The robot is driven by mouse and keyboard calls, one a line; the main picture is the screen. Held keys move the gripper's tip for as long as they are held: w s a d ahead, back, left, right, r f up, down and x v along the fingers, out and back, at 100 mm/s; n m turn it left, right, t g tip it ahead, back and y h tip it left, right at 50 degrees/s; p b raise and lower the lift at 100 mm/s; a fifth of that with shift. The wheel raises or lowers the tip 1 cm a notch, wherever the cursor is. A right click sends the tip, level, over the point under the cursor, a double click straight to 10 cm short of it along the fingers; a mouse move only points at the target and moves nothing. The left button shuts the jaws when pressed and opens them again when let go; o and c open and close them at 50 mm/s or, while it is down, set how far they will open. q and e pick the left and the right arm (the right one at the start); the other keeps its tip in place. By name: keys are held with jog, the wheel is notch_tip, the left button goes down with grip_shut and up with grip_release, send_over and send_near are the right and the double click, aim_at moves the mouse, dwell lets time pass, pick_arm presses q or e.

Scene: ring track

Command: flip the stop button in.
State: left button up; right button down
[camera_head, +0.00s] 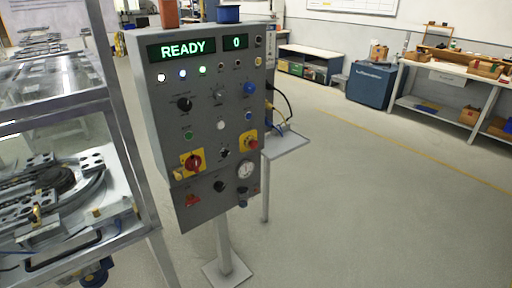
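A grey control panel (209,123) on a post stands left of centre, its display (181,50) reading READY and a second display (236,43) reading 0. A red round knob (194,162) on a yellow plate sits at its lower left. A smaller red control (249,141) on a yellow plate sits at its lower right. I cannot tell from here which one is the stop button, or whether either is pressed in. Neither of my grippers is in view.
A framed machine (66,183) with a ring track stands close on the panel's left. The panel's post has a square foot (227,270). A small grey shelf (287,144) juts out on the right. The floor (380,200) in front and to the right is clear; workbenches (445,88) stand behind.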

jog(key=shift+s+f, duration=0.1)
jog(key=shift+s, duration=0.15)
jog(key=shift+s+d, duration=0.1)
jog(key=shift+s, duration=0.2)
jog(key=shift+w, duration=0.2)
